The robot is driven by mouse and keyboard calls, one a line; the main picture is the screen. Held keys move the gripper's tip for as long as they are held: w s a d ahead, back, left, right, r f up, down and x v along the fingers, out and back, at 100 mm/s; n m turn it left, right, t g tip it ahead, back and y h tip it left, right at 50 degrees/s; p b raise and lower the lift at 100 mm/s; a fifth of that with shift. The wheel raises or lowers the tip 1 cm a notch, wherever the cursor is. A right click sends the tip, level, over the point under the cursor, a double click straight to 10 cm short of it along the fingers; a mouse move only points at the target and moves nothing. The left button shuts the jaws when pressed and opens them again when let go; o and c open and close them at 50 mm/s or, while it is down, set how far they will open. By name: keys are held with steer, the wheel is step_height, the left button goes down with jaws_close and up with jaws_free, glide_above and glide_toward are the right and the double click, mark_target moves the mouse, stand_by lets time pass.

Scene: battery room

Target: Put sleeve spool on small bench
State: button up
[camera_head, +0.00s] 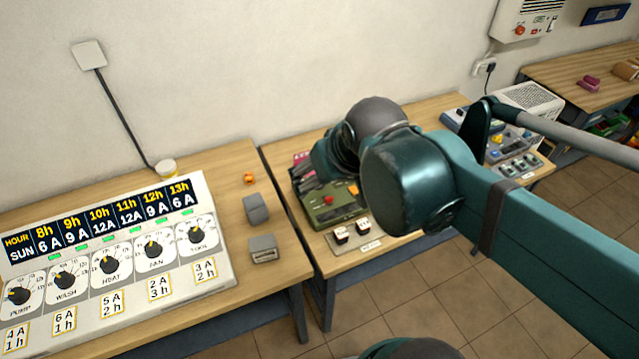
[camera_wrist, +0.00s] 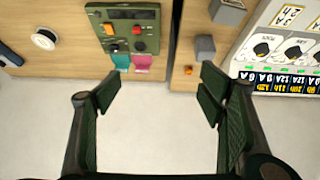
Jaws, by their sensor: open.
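A white round spool-like thing with a dark centre (camera_wrist: 43,40) lies on the wooden middle bench, at upper left in the wrist view. In the head view I cannot make it out; my arm covers part of that bench. A pale yellow-white short cylinder (camera_head: 166,168) stands at the back of the left bench. I cannot tell which of the two is the sleeve spool. My gripper (camera_wrist: 162,95) is open, with nothing between its fingers. It hangs near the back of the middle bench (camera_head: 395,238). Which bench is the small one is unclear.
A green device (camera_head: 335,205) with red and orange knobs is on the middle bench. A dial panel (camera_head: 110,262), two grey blocks (camera_head: 263,249) and a small orange piece (camera_head: 249,178) are on the left bench. Another bench (camera_head: 560,75) stands at far right.

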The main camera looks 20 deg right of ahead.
steer(key=shift+s+a+f+t, duration=0.15)
steer(key=shift+s+a+f, duration=0.15)
steer(key=shift+s+a, duration=0.25)
steer(key=shift+s+a+f+t, duration=0.15)
steer(key=shift+s+a+f, duration=0.2)
steer(key=shift+s, duration=0.3)
